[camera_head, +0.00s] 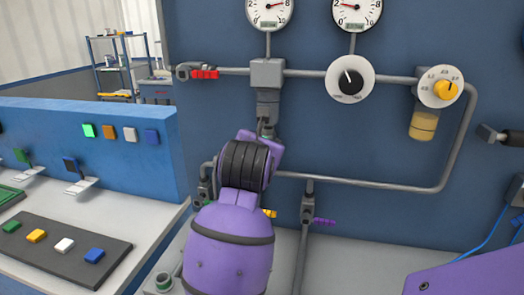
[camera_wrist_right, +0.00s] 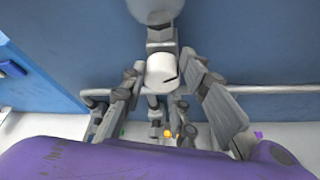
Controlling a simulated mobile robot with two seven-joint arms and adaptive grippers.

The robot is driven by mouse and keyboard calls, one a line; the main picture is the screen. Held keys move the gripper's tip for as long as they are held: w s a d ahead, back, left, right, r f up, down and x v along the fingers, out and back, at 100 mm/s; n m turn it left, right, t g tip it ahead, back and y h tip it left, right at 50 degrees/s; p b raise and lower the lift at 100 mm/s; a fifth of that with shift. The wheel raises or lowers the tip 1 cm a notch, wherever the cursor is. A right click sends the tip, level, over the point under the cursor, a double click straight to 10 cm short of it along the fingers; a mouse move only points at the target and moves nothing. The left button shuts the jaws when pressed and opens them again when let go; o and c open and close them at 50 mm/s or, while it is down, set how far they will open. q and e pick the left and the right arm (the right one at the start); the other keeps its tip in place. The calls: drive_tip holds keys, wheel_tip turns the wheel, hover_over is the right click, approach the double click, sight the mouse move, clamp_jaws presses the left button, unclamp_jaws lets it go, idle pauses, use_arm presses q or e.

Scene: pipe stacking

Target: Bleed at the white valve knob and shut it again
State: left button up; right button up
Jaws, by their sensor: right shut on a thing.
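In the head view my purple right arm rises up the middle and hides the knob and the fingers. The grey valve body (camera_head: 267,102) shows just above my wrist, under a square pipe block (camera_head: 267,72).
Two gauges (camera_head: 270,8) (camera_head: 357,10), a white dial with a black pointer (camera_head: 350,79) and a yellow-centred knob (camera_head: 440,87) sit on the blue panel. Red (camera_head: 204,73) and purple (camera_head: 324,222) handles are on nearby pipes. A button console (camera_head: 60,245) stands at left.

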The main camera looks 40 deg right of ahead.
drive_tip(key=shift+r+m+t+y+b, duration=0.15)
drive_tip(key=shift+m+t+y+b, duration=0.1)
drive_tip(key=shift+m+t+b, duration=0.45)
drive_tip(key=shift+r+m+t+y+b, duration=0.2)
drive_tip(key=shift+m+t, duration=0.3)
drive_tip(key=shift+m, duration=0.5)
drive_tip(key=shift+r, duration=0.15)
drive_tip(key=o, duration=1)
drive_tip(key=shift+a, duration=0.1)
drive_tip(key=shift+f, duration=0.2)
drive_tip(key=shift+f, duration=0.1)
